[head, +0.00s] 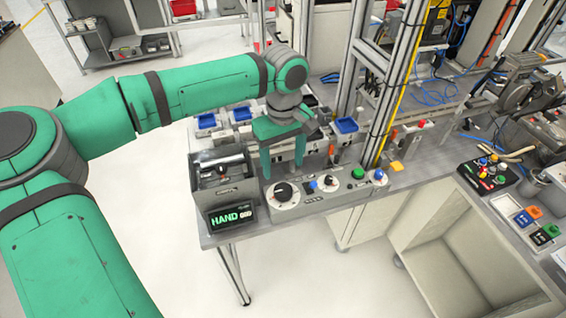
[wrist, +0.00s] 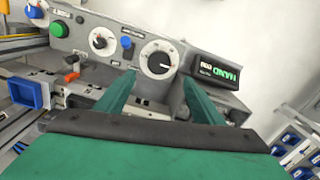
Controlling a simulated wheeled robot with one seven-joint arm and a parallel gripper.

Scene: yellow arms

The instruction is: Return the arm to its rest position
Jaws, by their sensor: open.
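My green arm reaches from the left of the head view over the workbench (head: 335,212). My gripper (head: 282,166) points down, open and empty, just behind the control panel (head: 312,199). In the wrist view my gripper's two green fingers (wrist: 158,98) are spread apart, with the panel beyond them. The panel carries a large black dial (head: 283,192), which lies beyond the gap between the fingers in the wrist view (wrist: 160,60). The display reading HAND (head: 232,216) stands at the panel's left end. I cannot tell whether a finger touches anything.
A grey box (head: 222,182) stands left of my gripper. Blue bins (head: 345,125) and an upright metal frame (head: 350,75) stand behind and to the right. A yellow cable (head: 398,85) runs down the frame. An open cabinet (head: 470,255) is at front right. The floor at front left is clear.

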